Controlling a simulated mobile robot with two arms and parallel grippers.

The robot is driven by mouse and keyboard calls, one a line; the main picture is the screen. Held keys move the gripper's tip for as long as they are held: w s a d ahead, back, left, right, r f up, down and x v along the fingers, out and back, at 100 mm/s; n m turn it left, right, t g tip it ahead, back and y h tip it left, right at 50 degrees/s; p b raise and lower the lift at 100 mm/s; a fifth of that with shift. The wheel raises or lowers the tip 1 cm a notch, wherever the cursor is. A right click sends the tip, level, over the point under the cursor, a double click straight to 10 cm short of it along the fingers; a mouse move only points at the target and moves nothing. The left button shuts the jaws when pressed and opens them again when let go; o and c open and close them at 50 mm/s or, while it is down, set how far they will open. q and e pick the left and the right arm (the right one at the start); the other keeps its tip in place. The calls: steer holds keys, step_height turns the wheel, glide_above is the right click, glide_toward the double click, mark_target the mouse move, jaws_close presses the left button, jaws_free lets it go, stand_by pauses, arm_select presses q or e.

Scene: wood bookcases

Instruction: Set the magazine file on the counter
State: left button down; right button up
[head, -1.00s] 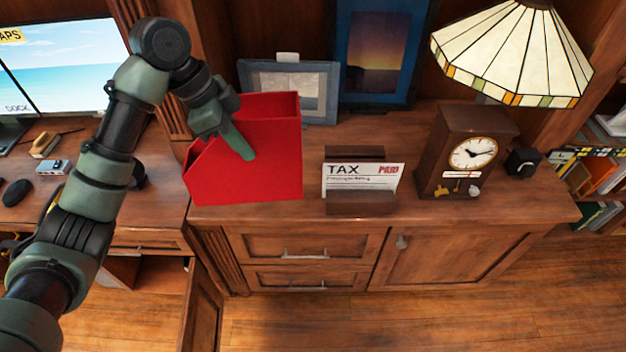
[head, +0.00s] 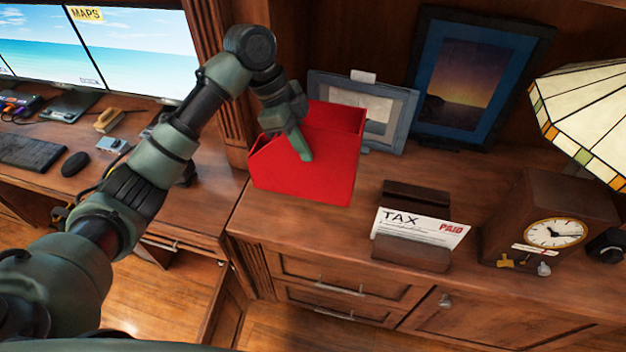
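The red magazine file (head: 308,170) is upright, with its open side up, at the left end of the wooden counter (head: 310,222). My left gripper (head: 303,146) is shut on the file; one green finger lies across its front face and the other finger is hidden. The file's lower edge shows over the counter top, behind the front edge. I cannot tell whether its bottom touches the wood. My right gripper is not in view.
A grey framed picture (head: 384,110) stands close behind the file. A letter holder with a TAX letter (head: 420,226), a clock (head: 548,228) and a stained-glass lamp (head: 590,115) are to the right. The desk with monitors (head: 140,45) is left.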

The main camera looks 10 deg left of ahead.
mark_target(303, 163)
arm_select(q)
step_height(303, 163, down, 7)
steer(key=shift+w+r+p, duration=0.1)
steer(key=shift+w+p, duration=0.05)
steer(key=shift+p, duration=0.3)
step_height(303, 163, down, 4)
steer(key=shift+f+p, duration=0.1)
steer(key=shift+p, duration=0.3)
steer(key=shift+f, duration=0.1)
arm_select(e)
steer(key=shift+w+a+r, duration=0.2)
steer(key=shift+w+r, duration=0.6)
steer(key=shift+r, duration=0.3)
arm_select(q)
steer(key=shift+f, duration=0.1)
steer(key=c, duration=1.6)
jaws_free()
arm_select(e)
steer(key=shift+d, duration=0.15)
